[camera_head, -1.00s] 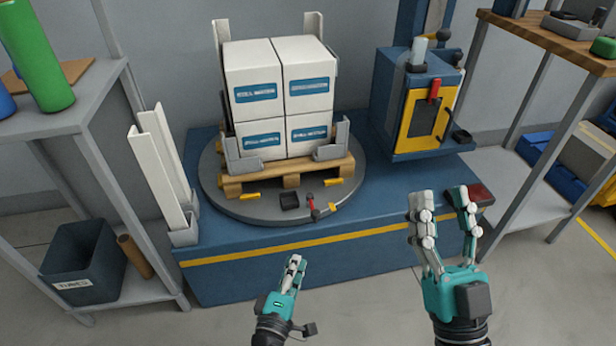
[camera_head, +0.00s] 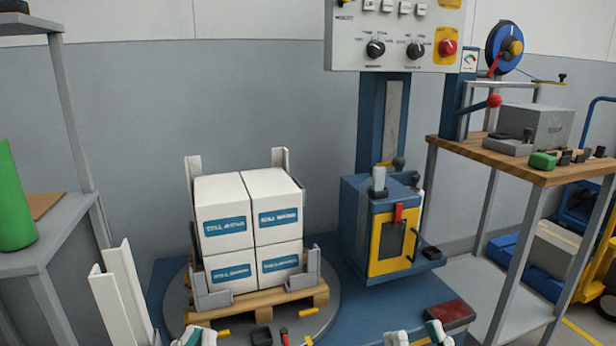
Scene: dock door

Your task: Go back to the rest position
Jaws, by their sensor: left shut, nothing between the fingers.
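Only the fingertips of my two grippers show, at the bottom edge of the head view. My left gripper (camera_head: 197,337) is shut and empty, in front of the turntable's left part. My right gripper (camera_head: 418,335) is open and empty, its two fingertips apart, in front of the blue base right of the turntable. The rest of both grippers and both arms is below the picture.
White boxes (camera_head: 248,228) stand stacked on a wooden pallet (camera_head: 262,299) on the grey turntable (camera_head: 330,305). A blue and yellow carriage (camera_head: 390,230) stands to the right, under a control panel (camera_head: 400,35). Shelves (camera_head: 40,262) flank the left; a workbench (camera_head: 500,165) flanks the right.

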